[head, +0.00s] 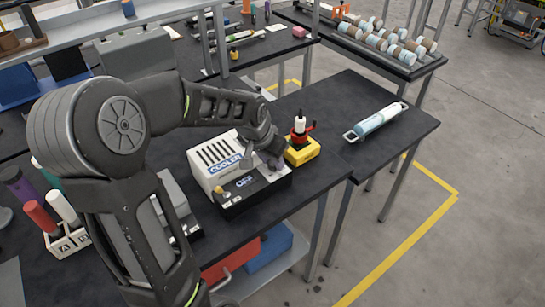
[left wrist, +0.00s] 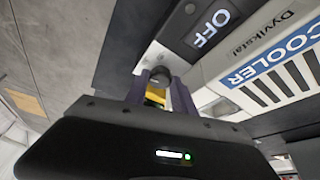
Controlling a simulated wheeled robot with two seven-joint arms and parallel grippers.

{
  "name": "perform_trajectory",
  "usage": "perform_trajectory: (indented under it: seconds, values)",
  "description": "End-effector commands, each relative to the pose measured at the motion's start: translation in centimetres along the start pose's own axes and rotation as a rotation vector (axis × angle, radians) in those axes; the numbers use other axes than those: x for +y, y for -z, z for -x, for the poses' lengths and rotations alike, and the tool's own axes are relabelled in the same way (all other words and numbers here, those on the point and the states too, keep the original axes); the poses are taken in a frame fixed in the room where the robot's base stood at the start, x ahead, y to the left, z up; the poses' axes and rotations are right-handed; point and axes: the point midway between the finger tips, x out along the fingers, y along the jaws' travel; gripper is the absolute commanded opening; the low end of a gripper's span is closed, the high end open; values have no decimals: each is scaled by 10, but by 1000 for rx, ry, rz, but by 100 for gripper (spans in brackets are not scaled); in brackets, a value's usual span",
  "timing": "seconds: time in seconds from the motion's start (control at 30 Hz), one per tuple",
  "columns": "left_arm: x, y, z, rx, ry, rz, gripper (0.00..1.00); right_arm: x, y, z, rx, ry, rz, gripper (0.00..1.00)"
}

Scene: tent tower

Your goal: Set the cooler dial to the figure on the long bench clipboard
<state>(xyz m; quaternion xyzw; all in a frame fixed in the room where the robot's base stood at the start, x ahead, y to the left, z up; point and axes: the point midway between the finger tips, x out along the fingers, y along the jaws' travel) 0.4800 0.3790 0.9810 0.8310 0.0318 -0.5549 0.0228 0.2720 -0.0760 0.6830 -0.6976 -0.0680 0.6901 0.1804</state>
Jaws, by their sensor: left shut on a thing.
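The cooler (head: 212,172) is a white box with dark slots, a blue "COOLER" label and a black front base with a display (head: 244,181) reading "OFF". The display also shows in the left wrist view (left wrist: 212,22). My left gripper (head: 273,162) is at the right end of the cooler's front panel. In the left wrist view its two fingers (left wrist: 160,80) are shut on a dark round knob (left wrist: 161,72) beside the display, which looks like the dial. Its markings are hidden by the fingers. I cannot make out the clipboard or its figure. My right gripper is not in view.
A yellow block with a red and white bottle-like thing (head: 301,150) stands close right of the gripper. A pale blue cylinder with handles (head: 377,121) lies further right on the dark bench (head: 400,140). A labelled rack of coloured tubes (head: 68,241) stands at the left.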

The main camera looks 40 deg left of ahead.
Motion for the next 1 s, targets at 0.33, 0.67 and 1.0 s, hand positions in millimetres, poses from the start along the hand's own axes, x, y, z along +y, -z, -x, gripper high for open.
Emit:
perform_trajectory:
  seconds: [0.33,0.67,1.0]
  values:
    - [-2,0,-1,1,-74,-182,0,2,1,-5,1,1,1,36]
    - [-2,0,0,-2,-91,-223,0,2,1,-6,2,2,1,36]
    - [-2,0,0,-2,-90,-223,38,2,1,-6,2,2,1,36]
